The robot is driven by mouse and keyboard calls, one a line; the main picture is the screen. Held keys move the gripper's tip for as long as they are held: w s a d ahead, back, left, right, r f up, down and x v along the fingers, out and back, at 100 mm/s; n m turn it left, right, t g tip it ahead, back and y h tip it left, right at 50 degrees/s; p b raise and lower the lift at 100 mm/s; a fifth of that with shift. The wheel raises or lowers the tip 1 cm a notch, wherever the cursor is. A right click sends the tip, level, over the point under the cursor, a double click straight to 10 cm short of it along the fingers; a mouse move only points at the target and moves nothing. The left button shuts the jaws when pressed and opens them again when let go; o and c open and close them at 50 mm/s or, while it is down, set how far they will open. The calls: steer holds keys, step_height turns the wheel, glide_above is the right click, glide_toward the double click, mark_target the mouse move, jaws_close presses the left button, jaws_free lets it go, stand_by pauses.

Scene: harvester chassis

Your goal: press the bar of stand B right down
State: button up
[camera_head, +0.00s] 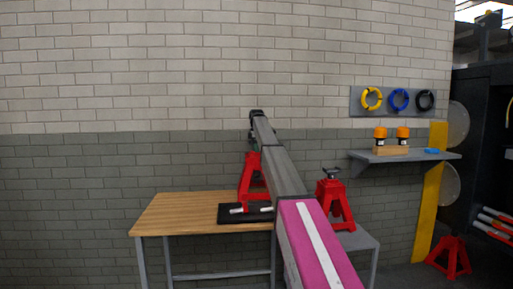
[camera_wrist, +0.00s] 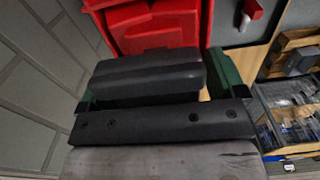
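A red stand (camera_head: 248,182) stands on a black mat (camera_head: 232,219) on the wooden table, partly hidden by my arm. A short pale bar (camera_head: 251,209) sticks out low at its foot. A second red stand (camera_head: 335,201) with a dark top is right of my arm. No letters are readable, so I cannot tell which is stand B. My gripper (camera_head: 256,114) is high, above the left stand. In the wrist view, a red stand (camera_wrist: 158,30) lies beyond my gripper's dark front, and a red lever end (camera_wrist: 252,9) shows at the top. The fingers' opening is unclear.
The wooden table (camera_head: 170,213) has free room at its left. A wall shelf (camera_head: 405,156) with two orange-topped items is at the right. Another red stand (camera_head: 450,258) is on the floor. In the wrist view, bins (camera_wrist: 285,110) lie at the right.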

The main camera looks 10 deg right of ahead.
steer(key=shift+r, duration=0.15)
step_height(320, 180, up, 10)
steer(key=shift+r, duration=0.3)
stand_by(0.3)
